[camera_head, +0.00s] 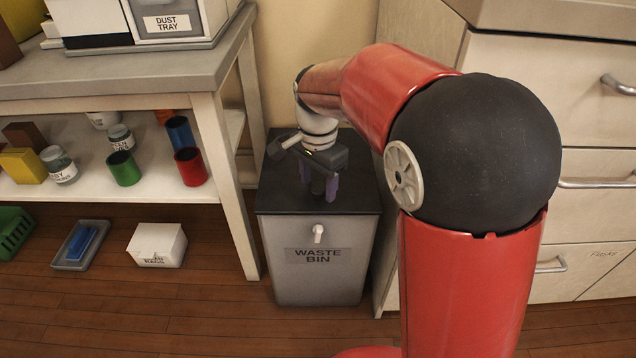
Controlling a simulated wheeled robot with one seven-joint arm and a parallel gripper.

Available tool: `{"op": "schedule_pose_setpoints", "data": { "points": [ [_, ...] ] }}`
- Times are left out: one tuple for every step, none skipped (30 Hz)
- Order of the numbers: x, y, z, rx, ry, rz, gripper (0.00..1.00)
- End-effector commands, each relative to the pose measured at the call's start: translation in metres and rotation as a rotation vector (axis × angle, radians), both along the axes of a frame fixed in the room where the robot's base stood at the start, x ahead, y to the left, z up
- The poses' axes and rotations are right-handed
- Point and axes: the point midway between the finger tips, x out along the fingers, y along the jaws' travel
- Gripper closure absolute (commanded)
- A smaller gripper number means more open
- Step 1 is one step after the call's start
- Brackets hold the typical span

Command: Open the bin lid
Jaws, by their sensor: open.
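The waste bin (340,270) is a grey box with a "WASTE BIN" label on its front, standing on the floor between the shelf table and the drawer cabinet. Its dark flat lid (283,200) lies shut on top. A small white knob or latch (318,234) sits on the upper front, just below the lid's edge. My gripper (320,195) hangs above the middle of the lid, pointing down, with its purple fingers apart and nothing seen between them. I cannot tell whether the fingertips touch the lid. My arm hides the lid's back right part.
A table with a lower shelf (110,192) stands left of the bin, holding cups and jars. A drawer cabinet (590,100) stands close on the right. A white box (157,244) and a tray (80,245) lie on the floor at left. The floor before the bin is clear.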

Motion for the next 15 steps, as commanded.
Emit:
{"op": "schedule_pose_setpoints", "data": {
  "points": [
    [0.0,0.0,-0.0019,0.0,0.0,0.0,0.45],
    [0.0,0.0,-0.0022,0.0,0.0,0.0,0.45],
    [0.0,0.0,-0.0024,0.001,-0.001,0.0,0.45],
    [0.0,0.0,-0.0023,0.001,-0.001,0.0,0.45],
    [0.0,0.0,-0.0022,0.001,-0.001,0.0,0.45],
    [0.0,0.0,-0.0021,0.001,-0.001,0.0,0.45],
    [0.0,0.0,-0.0021,0.001,-0.001,0.0,0.45],
    [0.0,0.0,-0.002,0.001,-0.001,0.0,0.45],
    [0.0,0.0,-0.002,0.001,-0.001,0.0,0.49],
    [0.0,0.0,-0.002,0.001,-0.001,0.0,0.53],
    [0.0,0.0,-0.002,0.001,-0.001,0.0,0.57],
    [0.0,0.0,-0.0019,0.001,-0.001,0.0,0.62],
    [0.0,0.0,-0.0019,0.001,-0.001,0.0,0.66],
    [0.0,0.0,-0.0019,0.001,-0.001,0.0,0.7],
    [0.0,0.0,-0.0019,0.001,-0.001,0.0,0.75]
  ]
}}
